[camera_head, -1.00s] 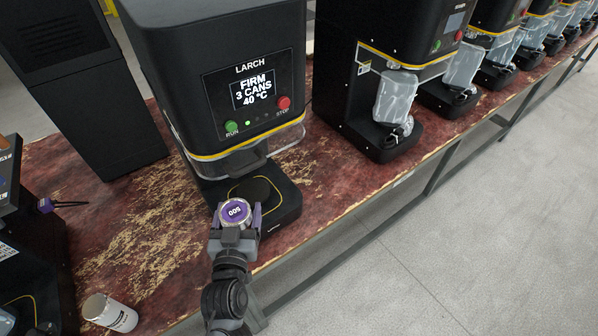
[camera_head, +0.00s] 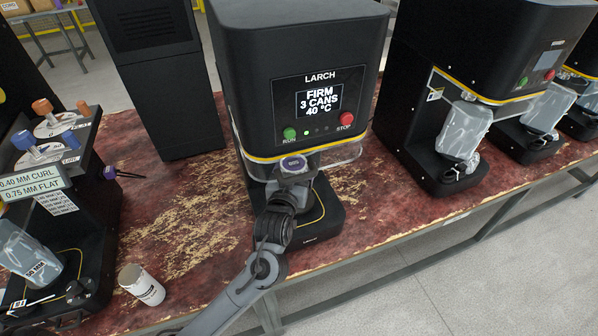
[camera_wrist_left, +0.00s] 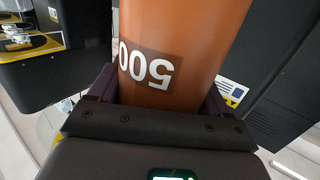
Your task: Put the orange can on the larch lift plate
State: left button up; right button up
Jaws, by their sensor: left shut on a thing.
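The orange can, marked 500, fills the middle of the left wrist view (camera_wrist_left: 180,50). In the head view only its silver-and-purple top (camera_head: 293,163) shows clearly. My left gripper (camera_head: 290,180) is shut around the can, with its purple fingers on both sides in the wrist view. The can is above the black base of the LARCH machine (camera_head: 301,85), under its head. The larch lift plate (camera_head: 309,203) is a dark disc inside a yellow ring, partly hidden by my gripper. I cannot tell whether the can touches it. My right gripper is not in view.
A pale can (camera_head: 141,284) stands on the worn red bench (camera_head: 180,225) at lower left. A gauge stand with a sign (camera_head: 33,187) is at the left. A similar black machine (camera_head: 480,70) stands to the right. The bench's front edge is close to the LARCH base.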

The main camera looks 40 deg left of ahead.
pick_arm(q)
jog(key=w+f, duration=0.1)
jog(key=w+a+f+b, duration=0.1)
jog(key=w+f, duration=0.1)
jog(key=shift+a+f+b, duration=0.15)
jog(key=shift+a+b, duration=0.1)
jog(key=shift+b, duration=0.1)
jog(key=shift+f, duration=0.15)
dwell(0.4)
jog(key=o, duration=1.4)
jog(key=shift+f, duration=0.1)
jog(key=shift+o, duration=0.2)
